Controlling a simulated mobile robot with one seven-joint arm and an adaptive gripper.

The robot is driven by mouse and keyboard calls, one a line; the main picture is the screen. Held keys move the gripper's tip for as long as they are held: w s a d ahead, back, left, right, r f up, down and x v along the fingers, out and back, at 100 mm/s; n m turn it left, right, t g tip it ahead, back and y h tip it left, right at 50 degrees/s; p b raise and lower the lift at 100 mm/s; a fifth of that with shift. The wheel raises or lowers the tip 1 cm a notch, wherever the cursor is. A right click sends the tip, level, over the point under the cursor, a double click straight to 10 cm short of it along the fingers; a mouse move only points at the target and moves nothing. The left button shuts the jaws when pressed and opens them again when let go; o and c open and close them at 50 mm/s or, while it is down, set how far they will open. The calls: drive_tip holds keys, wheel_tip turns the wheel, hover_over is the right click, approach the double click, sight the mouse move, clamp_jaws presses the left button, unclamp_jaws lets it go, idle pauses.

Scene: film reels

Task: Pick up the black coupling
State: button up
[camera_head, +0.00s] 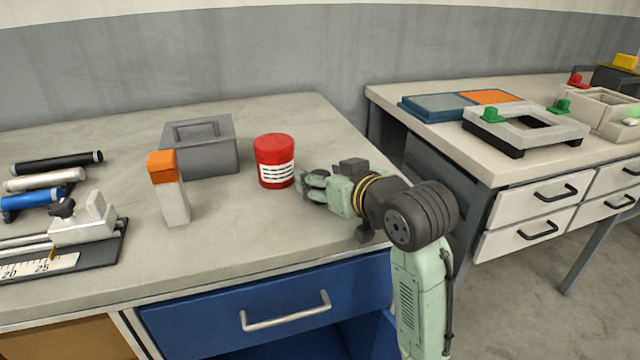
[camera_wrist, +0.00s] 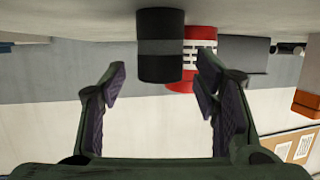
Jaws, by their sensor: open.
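The black coupling (camera_wrist: 161,46) is a short black cylinder with a grey band around its middle. It shows in the wrist view, which is upside down, standing on the worktop just ahead of my gripper (camera_wrist: 162,72). The two fingers are spread wide, one on either side of its line, with nothing held between them. In the head view my gripper (camera_head: 308,182) is low over the worktop, right of the red can (camera_head: 273,162). I cannot make out the coupling there; my gripper seems to hide it.
The red can, also in the wrist view (camera_wrist: 200,47), stands close behind the coupling. A grey toolbox (camera_head: 205,158) and an orange-topped white block (camera_head: 172,205) stand further left. The worktop (camera_head: 240,255) in front is clear. A second table (camera_head: 450,130) stands right.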

drive_tip(key=shift+w+a+f, duration=0.15)
drive_tip(key=shift+w+a, duration=0.1)
drive_tip(key=shift+w, duration=0.25)
drive_tip(key=shift+c, duration=0.6)
clamp_jaws()
